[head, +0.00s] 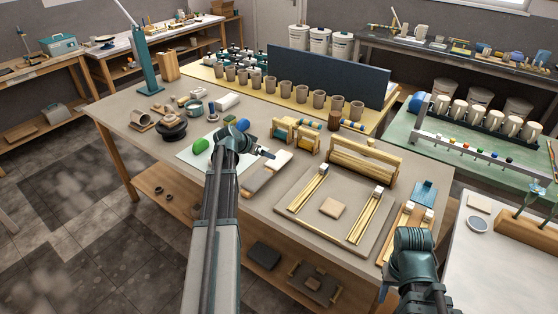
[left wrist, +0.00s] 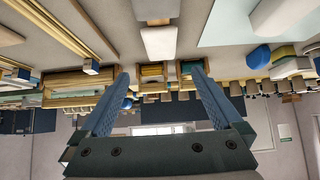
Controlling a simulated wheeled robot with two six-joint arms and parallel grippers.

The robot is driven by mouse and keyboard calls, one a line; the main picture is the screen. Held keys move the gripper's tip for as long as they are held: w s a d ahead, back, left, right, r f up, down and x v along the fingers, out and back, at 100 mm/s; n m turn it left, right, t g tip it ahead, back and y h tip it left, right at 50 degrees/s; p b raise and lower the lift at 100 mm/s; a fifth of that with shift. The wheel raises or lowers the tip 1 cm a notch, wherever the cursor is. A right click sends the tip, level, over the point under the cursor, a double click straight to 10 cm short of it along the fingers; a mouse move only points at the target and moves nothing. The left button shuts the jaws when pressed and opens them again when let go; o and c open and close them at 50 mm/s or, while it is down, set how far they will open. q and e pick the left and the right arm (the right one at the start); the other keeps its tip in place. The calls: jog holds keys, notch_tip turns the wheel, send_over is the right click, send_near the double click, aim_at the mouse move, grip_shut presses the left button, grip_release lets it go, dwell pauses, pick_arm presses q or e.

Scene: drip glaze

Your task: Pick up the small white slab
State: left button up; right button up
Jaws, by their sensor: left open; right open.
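The small white slab (head: 279,160) lies on the grey table, end to end with a darker grey slab (head: 257,179). In the left wrist view the white slab (left wrist: 158,42) shows above and between my fingers, apart from them. My left gripper (head: 264,153) is just left of the white slab in the head view, partly hidden by its own wrist; its two blue fingers (left wrist: 162,85) are spread and empty. My right gripper (head: 386,290) is low at the right, beyond the table's front edge, mostly hidden by its wrist; it is open.
Small wooden racks (head: 298,132) stand behind the slab. A board with wooden rails (head: 290,208) and a tan tile (head: 333,208) lies to its right. Several cups (head: 285,90) line the back.

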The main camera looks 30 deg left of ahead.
pick_arm(q)
jog(key=b, duration=0.6)
send_near(279, 159)
jog(key=shift+w+f, duration=0.45)
jog(key=shift+f, duration=0.3)
jog(key=shift+w+f, duration=0.2)
jog(key=shift+w, duration=0.05)
jog(key=shift+r, duration=0.1)
jog(key=b+x, duration=0.3)
jog(key=x, duration=0.2)
jog(key=shift+w+a, duration=0.1)
jog(key=shift+w, duration=0.1)
jog(key=shift+r, duration=0.1)
jog(key=shift+c, duration=0.6)
jog(key=c, duration=1.1)
jog(key=shift+c, duration=0.2)
